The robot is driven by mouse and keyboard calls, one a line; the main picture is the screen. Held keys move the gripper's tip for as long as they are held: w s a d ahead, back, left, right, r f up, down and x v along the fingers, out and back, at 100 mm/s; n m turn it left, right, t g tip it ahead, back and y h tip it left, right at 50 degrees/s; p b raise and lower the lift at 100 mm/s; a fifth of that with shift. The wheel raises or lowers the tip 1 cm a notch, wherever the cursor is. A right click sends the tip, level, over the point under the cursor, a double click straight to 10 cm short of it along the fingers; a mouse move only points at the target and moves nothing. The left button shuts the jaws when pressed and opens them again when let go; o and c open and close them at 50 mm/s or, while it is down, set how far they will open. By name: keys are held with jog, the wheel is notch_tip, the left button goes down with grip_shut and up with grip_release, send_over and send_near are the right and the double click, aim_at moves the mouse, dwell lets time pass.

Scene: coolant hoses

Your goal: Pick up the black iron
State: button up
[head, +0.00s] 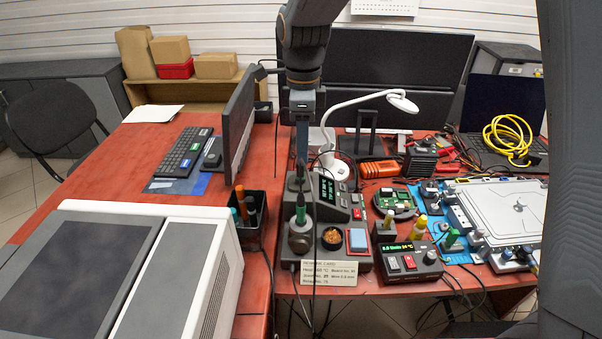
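My gripper (302,150) hangs pointing down above the large soldering station at the middle of the table. I see its fingers nearly edge-on, so the gap between them is not clear. A dark, upright handle (298,179), which may be the black iron, shows just below the fingertips at the back of the station. Whether the fingers touch it I cannot tell. A green-handled iron (300,214) stands in a holder in front of it. The station (336,201) has a lit display, a brass-wool cup (332,238) and a blue sponge (357,240).
A monitor (238,122) and a black pen cup (252,232) stand to the left. A large grey-white machine (170,270) fills the front left.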

aim_at(300, 179)
jog(key=shift+w+a+f+p, duration=0.15)
jog(key=shift+f+p, duration=0.45)
jog(key=shift+f, duration=1.35)
jog(key=shift+w+a+f+p, duration=0.15)
jog(key=shift+f+p, duration=0.4)
jog(key=shift+f, duration=1.4)
grip_shut()
